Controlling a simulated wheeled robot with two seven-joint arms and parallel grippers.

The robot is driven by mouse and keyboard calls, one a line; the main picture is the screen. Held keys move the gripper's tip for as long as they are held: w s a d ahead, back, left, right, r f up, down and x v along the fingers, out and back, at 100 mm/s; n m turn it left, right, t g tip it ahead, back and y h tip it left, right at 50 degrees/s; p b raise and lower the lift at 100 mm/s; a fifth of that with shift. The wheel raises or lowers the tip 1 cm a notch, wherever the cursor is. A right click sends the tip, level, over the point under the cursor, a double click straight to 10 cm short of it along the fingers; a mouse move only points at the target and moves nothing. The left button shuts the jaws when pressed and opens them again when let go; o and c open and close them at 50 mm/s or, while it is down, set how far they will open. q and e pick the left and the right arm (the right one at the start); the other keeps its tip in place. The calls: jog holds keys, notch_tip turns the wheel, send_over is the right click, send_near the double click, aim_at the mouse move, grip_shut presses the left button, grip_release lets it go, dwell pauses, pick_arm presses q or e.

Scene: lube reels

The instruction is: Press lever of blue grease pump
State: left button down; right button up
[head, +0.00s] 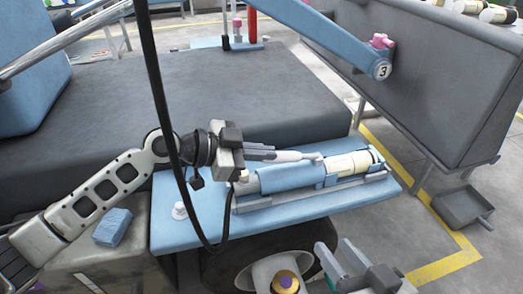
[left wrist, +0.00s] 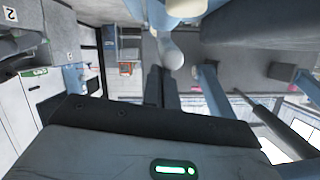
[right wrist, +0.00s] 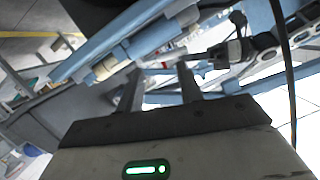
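The blue grease pump (head: 285,178) lies on its side on a light-blue shelf (head: 190,230), with a cream cylinder (head: 350,164) at its right end. Its pale lever (head: 300,157) runs along the top of the pump. My left gripper (head: 273,154) is at the lever's left end, fingers close together. In the left wrist view, the lever's rounded end (left wrist: 171,55) is right at the fingertips (left wrist: 162,78); I cannot tell whether they grip it or only touch it. My right gripper (head: 333,252) is open and empty, low in front of the shelf. Its parted fingers show in the right wrist view (right wrist: 158,80).
A black hose (head: 160,90) hangs across the view and loops by the pump's left end. A white knob (head: 180,210) and a blue cloth-like block (head: 112,227) are left of the pump. A wheel-like reel (head: 280,272) is below the shelf. A blue arm marked 3 (head: 345,45) reaches overhead.

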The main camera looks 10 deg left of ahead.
pick_arm(q)
jog(key=r+v, duration=0.1)
jog(key=v, duration=0.9)
pick_arm(e)
jog(key=shift+s+d+h, duration=0.1)
jog(key=shift+d+h, duration=0.15)
jog(key=shift+h, duration=0.05)
pick_arm(q)
jog(key=shift+s+r, duration=0.1)
jog(key=shift+s, duration=0.05)
pick_arm(e)
jog(key=shift+r, duration=0.15)
dwell(0.6)
